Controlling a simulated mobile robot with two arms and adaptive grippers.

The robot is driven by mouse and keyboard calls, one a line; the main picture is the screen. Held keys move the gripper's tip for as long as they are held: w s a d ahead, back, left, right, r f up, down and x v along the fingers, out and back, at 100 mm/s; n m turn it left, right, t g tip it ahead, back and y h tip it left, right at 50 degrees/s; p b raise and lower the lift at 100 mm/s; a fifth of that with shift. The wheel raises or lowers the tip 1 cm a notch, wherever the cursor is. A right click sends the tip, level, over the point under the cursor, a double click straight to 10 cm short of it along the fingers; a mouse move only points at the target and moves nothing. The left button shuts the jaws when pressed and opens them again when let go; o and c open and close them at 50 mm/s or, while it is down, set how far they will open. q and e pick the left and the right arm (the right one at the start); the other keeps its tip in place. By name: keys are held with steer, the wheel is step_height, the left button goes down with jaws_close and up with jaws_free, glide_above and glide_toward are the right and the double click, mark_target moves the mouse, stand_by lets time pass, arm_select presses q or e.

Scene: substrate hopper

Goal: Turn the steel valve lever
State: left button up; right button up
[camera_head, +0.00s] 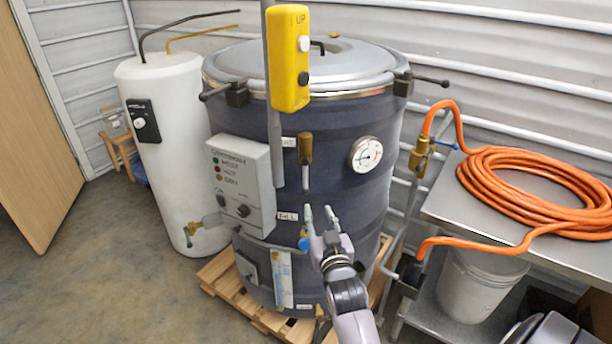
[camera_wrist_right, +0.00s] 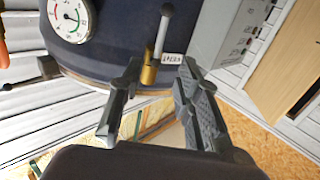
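The steel valve lever (camera_head: 306,176) hangs straight down from a brass valve body (camera_head: 306,147) on the front of the dark vessel. In the right wrist view the scene looks upside down, with the lever (camera_wrist_right: 163,33) and its rounded end above the brass body (camera_wrist_right: 150,71). My right gripper (camera_head: 320,212) is open and empty, its fingertips just below the lever's end in the head view. In the right wrist view its fingers (camera_wrist_right: 160,68) frame the brass body and lever; contact is not visible. My left gripper is not in view.
A yellow pendant (camera_head: 289,58) hangs above the valve. A grey control box (camera_head: 241,184) stands to its left, a dial gauge (camera_head: 366,154) to its right. An orange hose (camera_head: 535,187) lies on a steel table (camera_head: 440,205) at right. A white tank (camera_head: 168,150) stands at left.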

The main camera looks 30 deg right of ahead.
mark_target(306, 180)
steer(key=p+x, duration=0.2)
steer(key=x, duration=1.3)
steer(key=shift+a, duration=0.15)
steer(key=shift+p+x, duration=0.3)
steer(key=shift+x, duration=0.45)
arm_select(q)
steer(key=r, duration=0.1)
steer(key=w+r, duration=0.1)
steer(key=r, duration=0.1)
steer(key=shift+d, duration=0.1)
arm_select(e)
jaws_close()
